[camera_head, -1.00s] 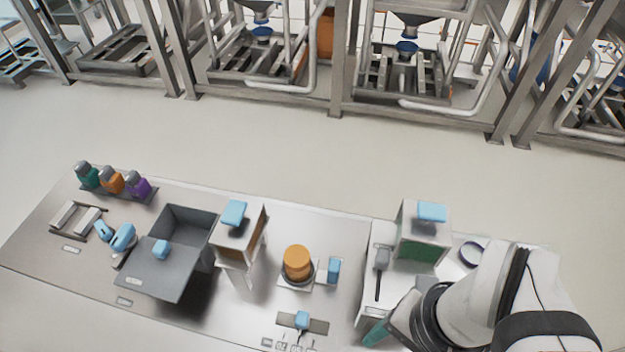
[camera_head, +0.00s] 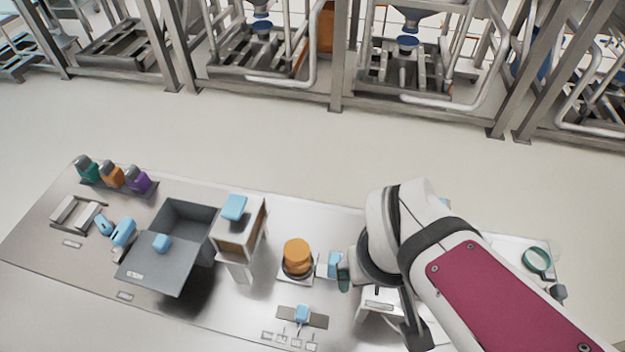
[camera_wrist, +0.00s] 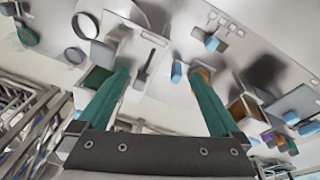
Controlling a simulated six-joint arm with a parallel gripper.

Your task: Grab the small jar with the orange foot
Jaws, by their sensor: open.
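Three small jars with grey tops and coloured lower parts stand in a row on a dark rack at the far left of the table. The jar with the orange lower part (camera_head: 111,175) is the middle one, between a green one (camera_head: 87,169) and a purple one (camera_head: 138,180). The row shows small at the lower right of the wrist view, where the orange jar (camera_wrist: 280,140) is hard to make out. My gripper (camera_wrist: 160,76) has two teal fingers spread wide with nothing between them. In the head view it is mostly hidden behind my arm, far right of the jars.
A grey open bin (camera_head: 183,218), a box stand with a blue handle (camera_head: 238,234) and an orange cylinder (camera_head: 297,256) stand between my gripper and the jars. A metal tray (camera_head: 77,213) and blue-handled items (camera_head: 123,233) lie near the jars. A green ring (camera_head: 538,262) lies right.

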